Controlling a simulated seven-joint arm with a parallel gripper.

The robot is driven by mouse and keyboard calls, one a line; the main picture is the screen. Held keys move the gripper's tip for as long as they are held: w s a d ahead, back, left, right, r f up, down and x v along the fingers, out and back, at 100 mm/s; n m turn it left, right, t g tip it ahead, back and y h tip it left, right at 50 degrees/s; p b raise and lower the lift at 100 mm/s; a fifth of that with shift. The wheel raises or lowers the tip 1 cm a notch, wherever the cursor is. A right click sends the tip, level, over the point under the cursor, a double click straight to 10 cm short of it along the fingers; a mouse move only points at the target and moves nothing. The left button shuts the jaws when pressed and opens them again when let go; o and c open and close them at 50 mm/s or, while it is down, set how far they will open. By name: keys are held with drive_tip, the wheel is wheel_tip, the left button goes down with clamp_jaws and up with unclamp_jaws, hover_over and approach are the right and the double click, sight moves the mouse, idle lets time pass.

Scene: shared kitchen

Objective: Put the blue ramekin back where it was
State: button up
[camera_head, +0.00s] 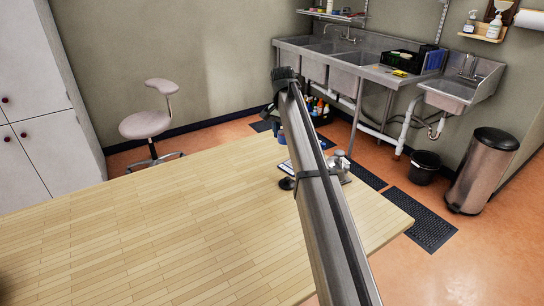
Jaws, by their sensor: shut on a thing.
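My silver arm crosses the view from the lower right to a dark end near the top middle. I cannot make out my gripper's fingers; the arm may hide them. A small blue patch (281,137) shows just left of the arm, near the table's far edge. It is too small to tell whether it is the blue ramekin. No other ramekin can be made out.
The wooden table (150,235) is mostly bare left of my arm. A small black item (287,184) and a metallic item (341,166) show beside the arm. A stool (147,122), sinks (357,72) and a trash can (482,170) stand beyond.

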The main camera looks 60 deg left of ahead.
drive_tip(key=n, duration=0.2)
hover_over(265, 158)
drive_tip(key=d, duration=0.3)
drive_tip(key=a+n+g, duration=0.1)
drive_tip(key=a+n, duration=0.2)
drive_tip(key=n, duration=0.6)
drive_tip(key=shift+y, duration=0.4)
drive_tip(key=shift+f, duration=5.05)
drive_tip(key=shift+f, duration=0.2)
drive_tip(key=o, duration=1.2)
drive_tip(key=shift+c, duration=0.2)
wheel_tip(265, 158, up, 12)
drive_tip(key=d, duration=0.1)
drive_tip(key=shift+d+r, duration=0.2)
drive_tip(key=shift+d, duration=0.05)
